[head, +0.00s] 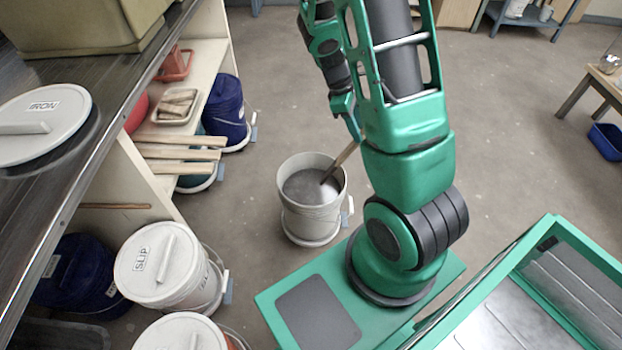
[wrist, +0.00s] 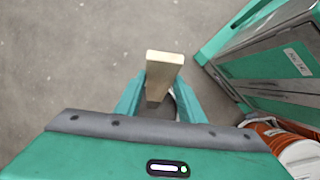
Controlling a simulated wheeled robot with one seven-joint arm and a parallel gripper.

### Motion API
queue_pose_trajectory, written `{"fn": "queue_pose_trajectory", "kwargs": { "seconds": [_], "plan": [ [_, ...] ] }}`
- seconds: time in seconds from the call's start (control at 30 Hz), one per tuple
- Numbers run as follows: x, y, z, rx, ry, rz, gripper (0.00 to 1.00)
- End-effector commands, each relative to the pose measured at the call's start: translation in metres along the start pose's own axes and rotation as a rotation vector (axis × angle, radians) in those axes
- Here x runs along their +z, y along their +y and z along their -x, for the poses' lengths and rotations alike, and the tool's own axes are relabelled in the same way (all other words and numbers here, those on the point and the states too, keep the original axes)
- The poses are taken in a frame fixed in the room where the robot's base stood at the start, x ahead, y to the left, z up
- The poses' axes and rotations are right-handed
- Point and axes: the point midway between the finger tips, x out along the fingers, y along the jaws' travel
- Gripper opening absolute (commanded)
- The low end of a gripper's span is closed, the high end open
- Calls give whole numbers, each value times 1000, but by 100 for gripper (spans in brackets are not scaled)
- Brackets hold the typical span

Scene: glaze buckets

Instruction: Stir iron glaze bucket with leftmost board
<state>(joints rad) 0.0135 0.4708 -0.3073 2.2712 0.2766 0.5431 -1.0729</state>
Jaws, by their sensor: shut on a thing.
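An open pale bucket (head: 313,222) stands on the floor in the head view, with grey liquid in it. A wooden board (head: 346,153) slants into this bucket, its lower end inside at the liquid. My gripper (head: 354,128) is shut on the board's upper part, above and right of the bucket's rim. In the wrist view the board's end (wrist: 165,66) stands up between the fingers of my gripper (wrist: 158,100). A white lid marked IRON (head: 42,122) lies on the counter at left. The bucket's own label cannot be read.
Several boards (head: 180,154) lie on the shelf unit at left. A lidded bucket marked SLIP (head: 170,268), another lidded bucket (head: 183,335) and a blue bucket (head: 226,112) stand near it. A stool (head: 598,88) is at right. Open floor lies beyond the open bucket.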

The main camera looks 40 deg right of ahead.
Motion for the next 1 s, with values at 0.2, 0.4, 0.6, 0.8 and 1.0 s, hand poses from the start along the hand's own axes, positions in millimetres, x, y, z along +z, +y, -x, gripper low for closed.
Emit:
{"fn": "queue_pose_trajectory", "kwargs": {
  "seconds": [0.2, 0.4, 0.6, 0.8, 1.0],
  "plan": [
    [1, 1, 4, 1, 1, 0, 4],
    [8, 3, 19, 2, 2, -2, 4],
    [14, 4, 35, 3, 2, 0, 4],
    [19, 5, 45, 1, 0, -1, 4],
    [19, 5, 46, 1, 0, 0, 4]
  ]
}}
